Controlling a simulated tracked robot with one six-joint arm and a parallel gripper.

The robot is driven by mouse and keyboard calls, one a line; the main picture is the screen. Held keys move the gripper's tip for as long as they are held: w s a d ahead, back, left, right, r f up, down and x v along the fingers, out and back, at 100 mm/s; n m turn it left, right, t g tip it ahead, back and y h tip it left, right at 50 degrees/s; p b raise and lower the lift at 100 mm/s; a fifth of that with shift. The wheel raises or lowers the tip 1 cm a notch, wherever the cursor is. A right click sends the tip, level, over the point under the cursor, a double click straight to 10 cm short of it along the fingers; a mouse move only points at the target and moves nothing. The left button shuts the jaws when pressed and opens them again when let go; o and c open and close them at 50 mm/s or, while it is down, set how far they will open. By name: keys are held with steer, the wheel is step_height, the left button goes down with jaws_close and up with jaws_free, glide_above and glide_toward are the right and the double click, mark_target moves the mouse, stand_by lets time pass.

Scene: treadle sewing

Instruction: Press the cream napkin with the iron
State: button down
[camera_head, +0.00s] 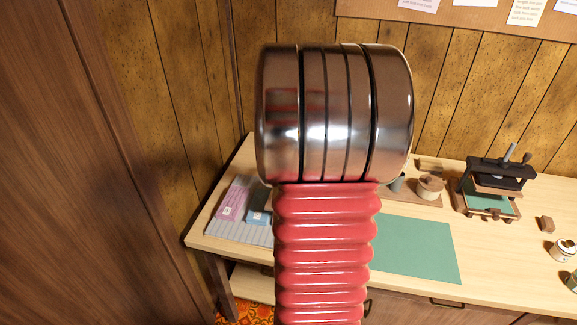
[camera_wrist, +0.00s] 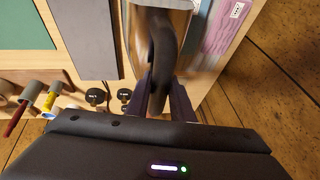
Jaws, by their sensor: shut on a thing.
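In the wrist view my gripper (camera_wrist: 165,98) is shut on the dark curved handle of the iron (camera_wrist: 161,42). I cannot make out the cream napkin in either view.
A pink folded cloth (camera_head: 234,202) and a blue one (camera_head: 258,212) lie on a grey ribbed mat (camera_head: 236,233) at the table's left end. A green mat (camera_head: 420,250) lies right of my arm. A black press (camera_head: 497,170) stands behind. Cups with tools (camera_wrist: 50,97) show in the wrist view.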

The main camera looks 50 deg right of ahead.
steer(key=shift+f, duration=2.5)
steer(key=shift+f, duration=0.4)
steer(key=shift+s+a+f, duration=0.1)
steer(key=shift+f, duration=0.2)
stand_by(3.2)
steer(key=shift+r, duration=4.25)
